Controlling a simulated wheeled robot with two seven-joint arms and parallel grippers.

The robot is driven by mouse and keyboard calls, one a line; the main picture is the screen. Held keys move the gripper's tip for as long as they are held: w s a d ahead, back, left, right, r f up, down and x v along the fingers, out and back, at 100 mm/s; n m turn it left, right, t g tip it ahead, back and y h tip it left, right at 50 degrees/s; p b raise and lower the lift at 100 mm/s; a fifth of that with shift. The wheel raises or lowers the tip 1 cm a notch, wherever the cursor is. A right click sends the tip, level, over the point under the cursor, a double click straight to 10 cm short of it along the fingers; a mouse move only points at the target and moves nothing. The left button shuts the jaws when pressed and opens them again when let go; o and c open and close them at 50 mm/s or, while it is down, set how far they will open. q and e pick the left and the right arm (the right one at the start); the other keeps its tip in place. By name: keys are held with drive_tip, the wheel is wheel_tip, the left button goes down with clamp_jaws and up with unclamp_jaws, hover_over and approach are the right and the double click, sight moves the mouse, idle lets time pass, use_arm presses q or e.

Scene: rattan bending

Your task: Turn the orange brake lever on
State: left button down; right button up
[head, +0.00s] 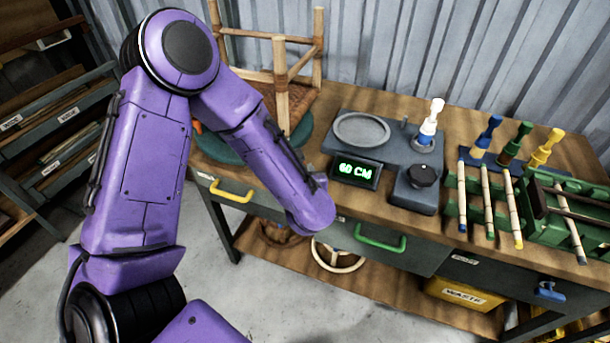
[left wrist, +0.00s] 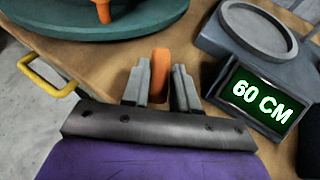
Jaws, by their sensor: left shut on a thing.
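The orange brake lever (left wrist: 160,71) shows in the left wrist view as an upright orange piece at the front of the bench. My left gripper (left wrist: 160,88) has its two grey fingers on either side of it and is shut on it. The fingers and palm hide the lever's lower part, so its on or off position cannot be told. In the head view my purple left arm hides the gripper and the lever. My right gripper is not in view.
A green turntable (left wrist: 130,27) carries a wooden stool frame (head: 283,80) and an orange part (left wrist: 103,11). A grey device with a "60 CM" display (head: 356,171) stands to the right. Beyond are coloured-handled tools (head: 509,145) and a green rack (head: 585,227). A yellow drawer handle (head: 231,192) projects in front.

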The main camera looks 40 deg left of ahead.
use_arm(q)
drive_tip(key=m+t+h, duration=0.1)
drive_tip(key=m+h, duration=0.1)
drive_tip(key=shift+s+a+t+h, duration=0.15)
drive_tip(key=shift+a+t+h, duration=0.15)
drive_tip(key=shift+t, duration=0.1)
drive_tip(key=shift+a+r+m+t+h, duration=0.15)
drive_tip(key=shift+m+t+h, duration=0.45)
drive_tip(key=shift+m+h, duration=0.75)
drive_tip(key=shift+m, duration=0.35)
drive_tip(key=c, duration=1)
unclamp_jaws()
drive_tip(key=shift+o, duration=0.2)
